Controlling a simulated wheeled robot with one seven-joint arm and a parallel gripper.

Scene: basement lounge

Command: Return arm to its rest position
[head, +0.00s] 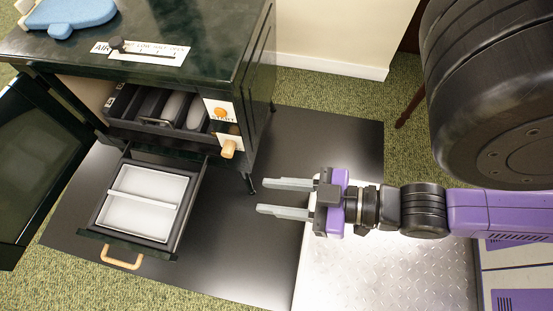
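My gripper (272,198) is at the middle of the head view, fingers pointing left. Its two grey fingers are parallel and apart, with nothing between them. My purple and black arm runs from it to the right edge. The gripper hangs to the right of an open drawer, clear of it. No other object is in its grasp.
A dark green cabinet (247,75) stands at upper left, its door (38,150) open. Its lower drawer (177,225) is pulled out, holding a white divided tray (140,214). A blue object (70,14) lies on top. A black mat (340,135) covers the floor.

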